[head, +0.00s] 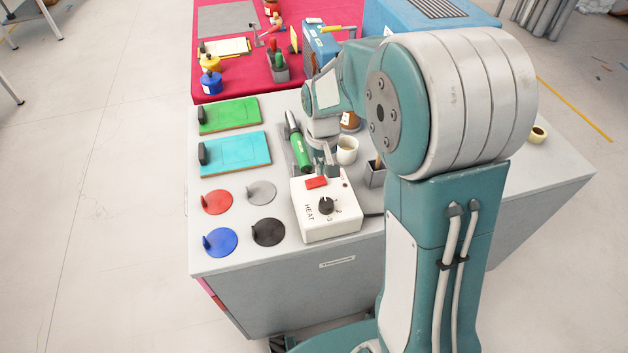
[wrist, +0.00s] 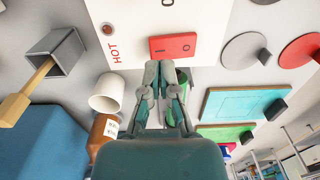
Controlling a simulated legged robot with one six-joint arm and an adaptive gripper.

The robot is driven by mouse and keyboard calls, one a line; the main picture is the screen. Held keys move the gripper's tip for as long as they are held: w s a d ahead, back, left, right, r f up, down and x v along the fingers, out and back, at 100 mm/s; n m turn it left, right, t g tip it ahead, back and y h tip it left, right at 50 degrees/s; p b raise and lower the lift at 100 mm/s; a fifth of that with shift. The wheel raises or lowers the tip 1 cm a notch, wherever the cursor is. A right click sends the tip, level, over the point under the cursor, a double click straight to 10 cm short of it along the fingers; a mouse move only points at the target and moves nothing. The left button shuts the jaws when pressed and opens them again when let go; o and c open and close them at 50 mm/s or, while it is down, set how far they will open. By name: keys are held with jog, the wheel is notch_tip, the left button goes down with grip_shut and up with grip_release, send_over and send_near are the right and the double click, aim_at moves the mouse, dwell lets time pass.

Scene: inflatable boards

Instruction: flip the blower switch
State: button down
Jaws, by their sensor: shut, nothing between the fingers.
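The white control box (head: 338,224) stands near the front edge of the grey bench, with a black HEAT knob (head: 326,205) on its top. Its red rocker switch (head: 316,182) is at the box's far edge and shows marks I and O in the wrist view (wrist: 173,46). My gripper (head: 330,172) is shut and empty, pointing down beside the switch. In the wrist view my fingertips (wrist: 160,66) are close to the switch's I end; I cannot tell if they touch. The green blower (head: 300,152) lies behind the box, partly hidden by my fingers in the wrist view.
A white cup (head: 347,150), a brown bottle (head: 350,121) and a grey holder (head: 375,174) stand close by. Green (head: 229,116) and cyan (head: 235,154) boards and several coloured discs (head: 221,242) lie to the left.

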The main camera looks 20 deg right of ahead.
aim_at(321, 179)
jog(key=shift+f, duration=1.35)
dwell(0.7)
jog(key=shift+r, duration=3.55)
jog(key=shift+r, duration=0.1)
jog(key=s+r+t, duration=0.2)
jog(key=s+r, duration=0.3)
jog(key=s, duration=0.5)
jog(key=s+r+t, duration=0.3)
jog(key=s+r, duration=0.3)
jog(key=s, duration=0.5)
jog(key=shift+r+t, duration=0.15)
jog(key=shift+t, duration=0.15)
